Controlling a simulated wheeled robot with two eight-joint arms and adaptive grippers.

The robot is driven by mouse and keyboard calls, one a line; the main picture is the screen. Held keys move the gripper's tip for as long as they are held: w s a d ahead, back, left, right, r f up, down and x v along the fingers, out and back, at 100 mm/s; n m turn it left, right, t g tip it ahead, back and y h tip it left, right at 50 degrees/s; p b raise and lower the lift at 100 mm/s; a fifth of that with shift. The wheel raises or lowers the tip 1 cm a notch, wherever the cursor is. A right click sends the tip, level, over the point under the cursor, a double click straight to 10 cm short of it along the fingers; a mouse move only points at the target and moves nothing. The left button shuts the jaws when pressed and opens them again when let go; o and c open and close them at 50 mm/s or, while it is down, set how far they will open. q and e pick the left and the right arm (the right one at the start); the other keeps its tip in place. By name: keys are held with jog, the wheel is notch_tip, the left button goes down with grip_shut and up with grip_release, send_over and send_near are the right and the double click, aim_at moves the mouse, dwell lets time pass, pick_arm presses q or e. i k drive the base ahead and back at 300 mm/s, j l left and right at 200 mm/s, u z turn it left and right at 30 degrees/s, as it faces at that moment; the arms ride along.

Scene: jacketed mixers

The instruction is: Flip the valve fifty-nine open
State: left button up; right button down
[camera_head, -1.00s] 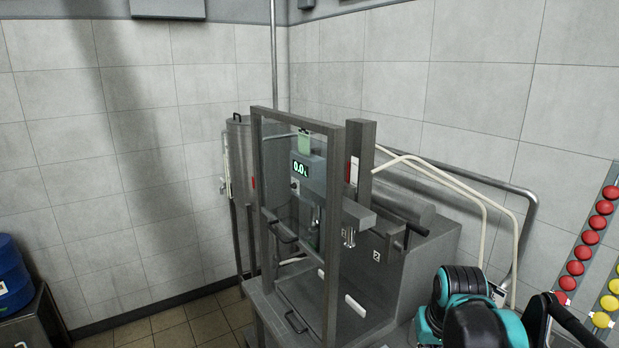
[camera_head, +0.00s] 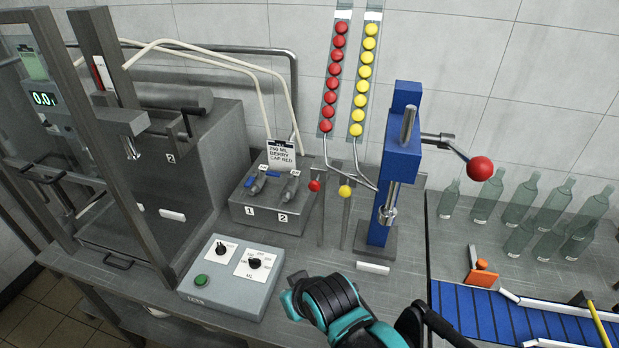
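I see no valve marked fifty-nine in this view. Two small valves with grey-blue handles, valve 1 (camera_head: 256,184) and valve 2 (camera_head: 290,187), sit on a grey block (camera_head: 262,211) in the middle of the bench, with white number plates 1 and 2 below them. A teal and black part of my arm shows at the bottom centre, in front of the bench. I see no fingertips of either gripper.
A grey control box (camera_head: 230,277) with knobs and a green button stands at the bench front. A framed filling station (camera_head: 45,130) is at left. A blue press (camera_head: 402,150) with a red-knobbed lever, several bottles (camera_head: 519,201) and a blue conveyor (camera_head: 505,318) are at right.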

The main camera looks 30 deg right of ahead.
aim_at(273, 174)
jog(key=z, duration=0.9)
